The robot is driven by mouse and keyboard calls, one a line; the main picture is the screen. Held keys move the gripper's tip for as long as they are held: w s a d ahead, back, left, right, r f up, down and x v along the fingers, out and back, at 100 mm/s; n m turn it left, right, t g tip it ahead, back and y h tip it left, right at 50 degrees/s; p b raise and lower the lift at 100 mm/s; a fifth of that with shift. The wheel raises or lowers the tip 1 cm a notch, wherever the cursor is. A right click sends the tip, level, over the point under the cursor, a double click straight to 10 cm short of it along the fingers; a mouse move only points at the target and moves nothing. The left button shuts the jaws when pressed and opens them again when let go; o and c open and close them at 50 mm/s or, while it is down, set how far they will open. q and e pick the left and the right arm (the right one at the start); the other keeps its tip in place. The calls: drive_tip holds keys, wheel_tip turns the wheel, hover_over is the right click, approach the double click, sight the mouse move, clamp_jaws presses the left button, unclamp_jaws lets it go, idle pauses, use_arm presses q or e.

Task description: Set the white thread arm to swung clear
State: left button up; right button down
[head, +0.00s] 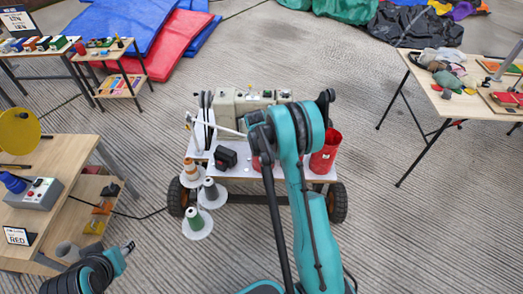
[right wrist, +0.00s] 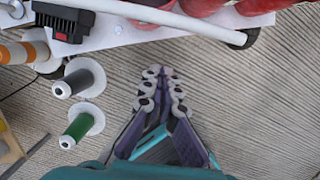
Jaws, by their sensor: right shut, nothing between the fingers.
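The white thread arm (right wrist: 165,14) is a white rod crossing the top of the right wrist view, with a dark tip at its right end. In the head view the white thread arm (head: 228,130) slants over the sewing machine cart (head: 234,171), its right end hidden by my teal right arm. My right gripper (right wrist: 160,75) is shut and empty, below and apart from the rod in the wrist picture; in the head view my arm hides it. My left gripper (head: 126,248) is low at the left, far from the rod; its finger opening is unclear.
Thread cones, one green (right wrist: 78,127), stand on white discs at the cart's left. A black box (head: 225,158) and red bin (head: 325,152) sit on the cart. Wooden tables stand left (head: 75,152) and right (head: 440,103). Open floor surrounds the cart.

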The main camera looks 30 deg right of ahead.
drive_tip(key=shift+w+d+r+b, duration=0.1)
drive_tip(key=shift+w+d+b, duration=0.25)
drive_tip(key=shift+w+d, duration=0.35)
drive_tip(key=shift+w+d+r+b, duration=0.1)
drive_tip(key=shift+w+d+b, duration=0.35)
drive_tip(key=shift+d, duration=0.4)
drive_tip(key=w+d+p, duration=0.1)
drive_tip(key=w+d, duration=0.6)
drive_tip(key=d, duration=0.1)
drive_tip(key=shift+w+d, duration=0.3)
drive_tip(key=shift+w, duration=0.1)
drive_tip(key=shift+r, duration=0.1)
